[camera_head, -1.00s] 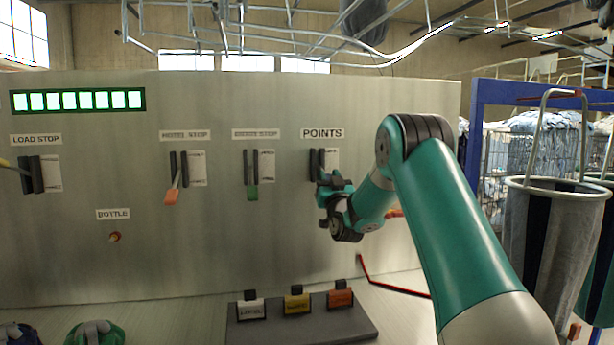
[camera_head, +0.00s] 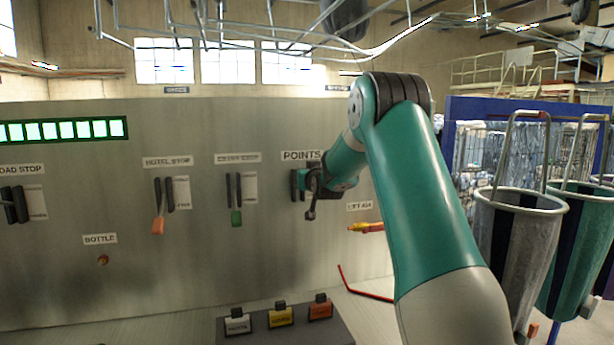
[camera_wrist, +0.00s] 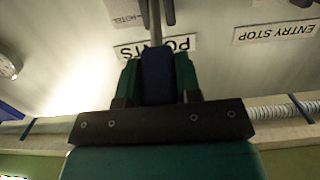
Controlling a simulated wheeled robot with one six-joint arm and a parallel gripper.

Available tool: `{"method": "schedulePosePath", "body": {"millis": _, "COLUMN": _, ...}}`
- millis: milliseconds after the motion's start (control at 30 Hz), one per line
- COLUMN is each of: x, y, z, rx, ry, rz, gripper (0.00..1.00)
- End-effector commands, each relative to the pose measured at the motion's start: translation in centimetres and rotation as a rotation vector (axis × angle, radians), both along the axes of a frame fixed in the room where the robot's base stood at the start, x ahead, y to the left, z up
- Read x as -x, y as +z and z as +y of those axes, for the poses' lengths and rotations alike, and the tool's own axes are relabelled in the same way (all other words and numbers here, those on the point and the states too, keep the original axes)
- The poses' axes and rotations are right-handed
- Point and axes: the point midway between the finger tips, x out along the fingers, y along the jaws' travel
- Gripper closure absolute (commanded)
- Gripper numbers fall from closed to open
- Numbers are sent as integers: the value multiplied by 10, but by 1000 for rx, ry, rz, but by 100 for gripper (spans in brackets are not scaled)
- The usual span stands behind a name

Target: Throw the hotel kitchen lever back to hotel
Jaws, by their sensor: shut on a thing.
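The lever under the POINTS label (camera_head: 300,155) has a blue handle (camera_wrist: 158,75), seen in the wrist view between my green fingers. Its grey rod (camera_wrist: 155,20) runs up out of that view. A small plate marked HOTEL (camera_wrist: 125,14) shows upside down beside the rod. My gripper (camera_head: 313,182) is just below the POINTS label in the head view and is shut on the blue handle. The fingers and arm hide most of this lever in the head view, so its exact tilt cannot be told there.
The HOTEL STOP lever with an orange handle (camera_head: 158,225) and ENTRY STOP lever with a green handle (camera_head: 236,218) hang to the left. Tagged blocks (camera_head: 281,317) stand below; hanging bags (camera_head: 520,245) are at right.

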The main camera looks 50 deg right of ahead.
Motion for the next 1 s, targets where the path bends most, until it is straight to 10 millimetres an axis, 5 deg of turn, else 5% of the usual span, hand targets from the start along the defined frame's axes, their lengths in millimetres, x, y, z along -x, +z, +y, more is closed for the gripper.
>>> {"method": "schedulePosePath", "body": {"millis": 467, "x": -1, "y": 3, "z": -1, "rx": -4, "ry": -1, "rz": 11, "gripper": 100}}
{"method": "schedulePosePath", "body": {"millis": 500, "x": -1, "y": 3, "z": -1, "rx": -4, "ry": -1, "rz": 11, "gripper": 66}}
{"method": "schedulePosePath", "body": {"millis": 600, "x": -1, "y": 3, "z": -1, "rx": -4, "ry": -1, "rz": 11, "gripper": 43}}
{"method": "schedulePosePath", "body": {"millis": 1000, "x": 4, "y": 1, "z": 3, "rx": -6, "ry": 0, "rz": 12, "gripper": 43}}
